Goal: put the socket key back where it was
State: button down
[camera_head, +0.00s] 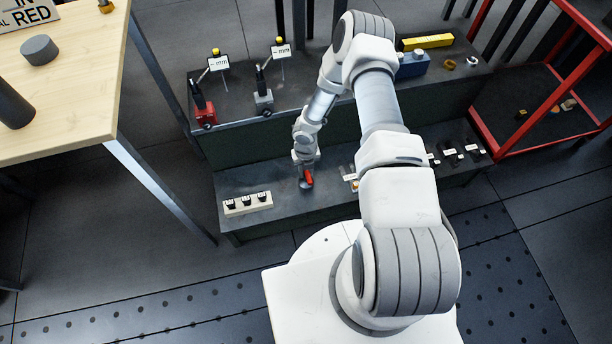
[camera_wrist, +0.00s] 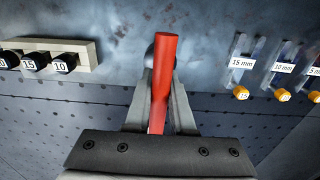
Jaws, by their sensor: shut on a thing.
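The socket key (camera_head: 308,179) shows as a red handle at the end of my arm, over the lower shelf in the head view. In the wrist view the socket key (camera_wrist: 166,62) stands out between the fingers, with a dark round part behind its upper end. My gripper (camera_wrist: 161,88) is shut on it; in the head view my gripper (camera_head: 304,174) is partly hidden by my wrist. The key's far end is hidden, and I cannot tell whether it touches the shelf.
A pale block with black sockets (camera_head: 230,210) sits left on the lower shelf (camera_head: 285,212). Clear pieces labelled in mm, with orange ends (camera_wrist: 241,93), lie right. The upper shelf holds a red device (camera_head: 205,115), a grey one (camera_head: 264,101) and a blue box (camera_head: 412,65).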

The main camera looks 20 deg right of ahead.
jog(key=shift+f+b, duration=0.3)
jog(key=shift+f, duration=0.95)
jog(key=shift+f, duration=0.15)
jog(key=c, duration=0.8)
grip_release()
jog(key=shift+o, duration=0.2)
